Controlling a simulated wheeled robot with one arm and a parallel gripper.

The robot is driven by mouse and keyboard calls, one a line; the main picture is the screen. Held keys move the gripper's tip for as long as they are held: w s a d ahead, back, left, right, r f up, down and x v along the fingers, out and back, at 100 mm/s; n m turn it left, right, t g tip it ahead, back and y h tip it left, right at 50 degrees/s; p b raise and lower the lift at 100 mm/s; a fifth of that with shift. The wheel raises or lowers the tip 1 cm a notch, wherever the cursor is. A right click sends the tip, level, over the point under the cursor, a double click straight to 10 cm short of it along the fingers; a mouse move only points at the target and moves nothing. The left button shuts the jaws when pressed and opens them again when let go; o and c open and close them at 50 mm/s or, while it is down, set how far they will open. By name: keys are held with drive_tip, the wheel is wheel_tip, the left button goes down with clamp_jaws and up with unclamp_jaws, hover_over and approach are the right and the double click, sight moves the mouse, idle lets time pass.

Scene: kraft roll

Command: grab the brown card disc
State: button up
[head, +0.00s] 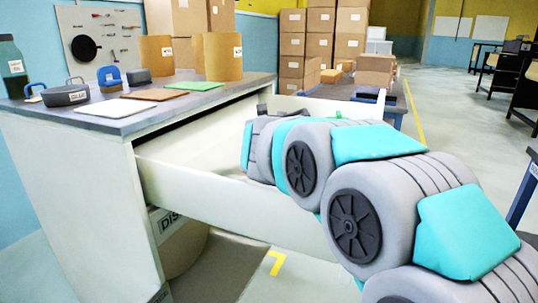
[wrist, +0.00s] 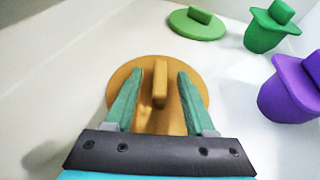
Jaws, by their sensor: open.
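The brown card disc (wrist: 148,118) lies flat on the white drawer floor in the wrist view, with a raised upright tab (wrist: 160,82) on its top. My gripper (wrist: 159,76) is open, with its two green fingers over the disc, one on each side of the tab. Clear gaps show between the tab and both fingers. I cannot tell whether the fingertips touch the disc.
A green disc with a tab (wrist: 197,24), a green hat-shaped piece (wrist: 265,32) and a purple hat-shaped piece (wrist: 290,92) lie beyond and right of the disc.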

drive_tip(key=shift+w+f, duration=0.15)
drive_tip(key=shift+w, duration=0.1)
drive_tip(key=shift+c, duration=0.2)
clamp_jaws()
idle(0.3)
